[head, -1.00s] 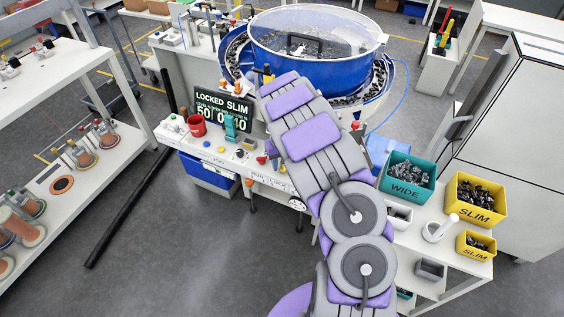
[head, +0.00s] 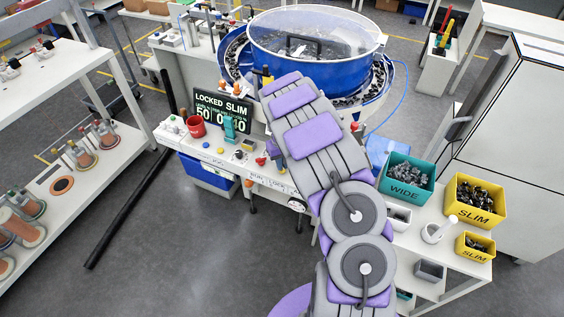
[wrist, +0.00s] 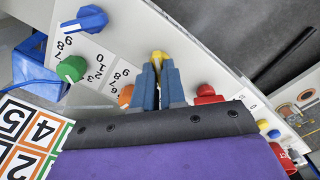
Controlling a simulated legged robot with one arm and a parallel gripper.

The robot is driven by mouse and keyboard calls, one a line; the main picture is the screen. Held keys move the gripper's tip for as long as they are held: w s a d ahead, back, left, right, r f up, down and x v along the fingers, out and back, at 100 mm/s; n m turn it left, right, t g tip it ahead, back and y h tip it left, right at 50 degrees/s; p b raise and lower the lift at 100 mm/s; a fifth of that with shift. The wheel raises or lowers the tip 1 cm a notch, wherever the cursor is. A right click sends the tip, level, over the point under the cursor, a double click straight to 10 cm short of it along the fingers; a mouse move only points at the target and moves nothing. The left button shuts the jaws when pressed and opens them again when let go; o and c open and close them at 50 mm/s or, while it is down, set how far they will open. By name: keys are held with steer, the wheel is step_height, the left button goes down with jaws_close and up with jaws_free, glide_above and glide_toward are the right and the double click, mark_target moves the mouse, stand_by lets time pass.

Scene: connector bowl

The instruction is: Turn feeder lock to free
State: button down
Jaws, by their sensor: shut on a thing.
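My gripper (wrist: 160,70) shows in the wrist view as two blue-grey fingers shut on a yellow knob (wrist: 158,56) on the white control panel. Only the top of this knob shows between the fingertips; its pointer direction is hidden. I cannot read a label that confirms it as the feeder lock. In the head view my arm covers the gripper and this knob. The dark display (head: 222,110) on the bench reads "LOCKED SLIM" above some figures.
A red knob (wrist: 207,95) is right of the fingers, an orange knob (wrist: 125,95) left. Green (wrist: 71,68) and blue (wrist: 85,19) knobs sit further left. The bowl feeder (head: 315,50) stands behind my arm; a teal WIDE bin (head: 405,178) and yellow SLIM bins stand right.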

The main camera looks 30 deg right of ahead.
steer(key=shift+s+a+n+p, duration=0.1)
steer(key=shift+n+p, duration=0.65)
steer(key=shift+n, duration=0.15)
steer(key=n+p, duration=0.1)
steer(key=n, duration=0.1)
steer(key=shift+r+n+p, duration=0.1)
steer(key=shift+n+p, duration=0.2)
steer(key=shift+p, duration=0.1)
steer(key=n+p, duration=0.2)
steer(key=n, duration=0.2)
steer(key=n+p, duration=0.1)
steer(key=n, duration=0.3)
steer(key=shift+n, duration=2.5)
steer(key=c, duration=1.2)
jaws_free()
steer(key=shift+d, duration=0.2)
step_height(320, 180, up, 17)
steer(key=p, duration=0.1)
